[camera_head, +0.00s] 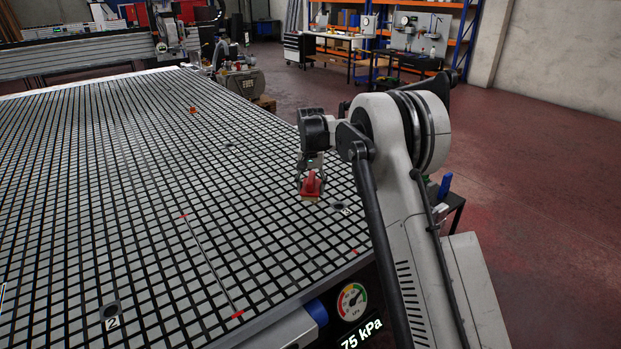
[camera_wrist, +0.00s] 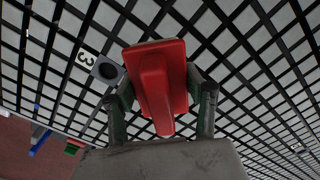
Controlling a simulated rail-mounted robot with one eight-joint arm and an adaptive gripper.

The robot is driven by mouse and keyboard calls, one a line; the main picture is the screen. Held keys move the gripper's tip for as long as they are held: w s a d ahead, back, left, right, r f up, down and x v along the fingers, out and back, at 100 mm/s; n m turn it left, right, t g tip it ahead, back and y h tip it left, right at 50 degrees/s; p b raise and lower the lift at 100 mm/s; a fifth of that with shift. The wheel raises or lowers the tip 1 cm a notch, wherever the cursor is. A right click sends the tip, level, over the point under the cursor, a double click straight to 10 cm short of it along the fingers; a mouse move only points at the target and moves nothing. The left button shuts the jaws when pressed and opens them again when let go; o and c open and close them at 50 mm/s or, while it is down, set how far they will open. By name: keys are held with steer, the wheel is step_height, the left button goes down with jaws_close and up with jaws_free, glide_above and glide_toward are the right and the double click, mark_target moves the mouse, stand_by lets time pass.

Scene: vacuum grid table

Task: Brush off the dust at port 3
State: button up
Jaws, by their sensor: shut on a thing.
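My gripper (camera_head: 311,180) is shut on a red-handled brush (camera_head: 311,187) with a tan lower part, over the grid table (camera_head: 150,200). In the wrist view the red brush (camera_wrist: 160,85) sits between my two fingers. Port 3 (camera_head: 338,206) is a dark round spot beside its "3" label, a little right of and nearer than the brush. The wrist view shows port 3 (camera_wrist: 107,70) as a grey square with a dark hole, just left of the brush. I cannot tell whether the brush touches the table, or make out dust on the port.
Port 2 (camera_head: 110,311) is at the near left. A small orange thing (camera_head: 193,110) lies farther back on the table. Red marks (camera_head: 237,314) lie on the grid. A gauge (camera_head: 352,302) at the near edge reads 75 kPa. The grid around the brush is mostly clear.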

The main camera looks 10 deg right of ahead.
mark_target(311, 177)
steer(key=shift+r+p, duration=0.5)
steer(key=shift+r, duration=1.15)
steer(key=shift+d, duration=0.1)
